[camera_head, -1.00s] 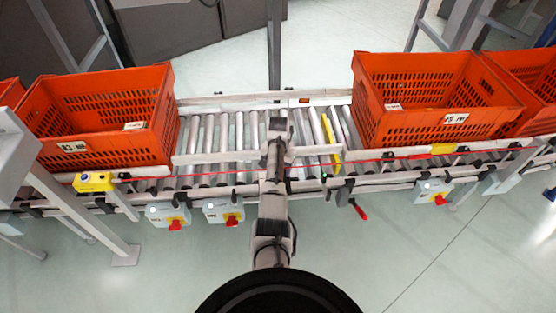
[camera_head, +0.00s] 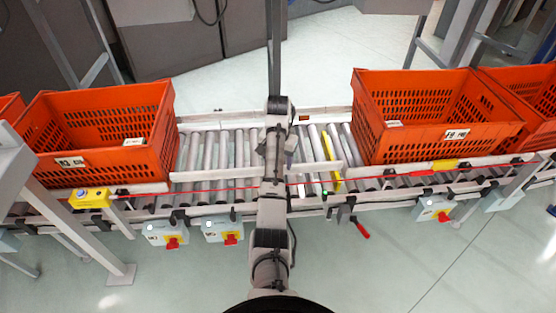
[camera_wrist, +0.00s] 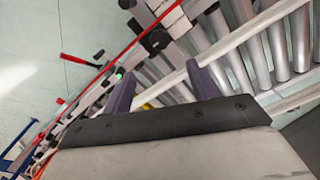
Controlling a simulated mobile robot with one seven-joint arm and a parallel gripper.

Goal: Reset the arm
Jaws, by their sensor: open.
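My gripper (camera_wrist: 160,82) is open and empty in the wrist view, its two dark fingers apart with the conveyor's rollers and rail behind them. In the head view my arm rises in the middle of the picture, in front of the roller conveyor (camera_head: 215,150); its fingers are not clear there. No tote lies between the fingers.
An orange tote (camera_head: 105,160) stands on the conveyor at left and another (camera_head: 400,145) at right, with more orange totes at both edges. Bare rollers lie between them. Control boxes with red knobs (camera_head: 172,242) hang on the near rail. Grey posts stand around the line.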

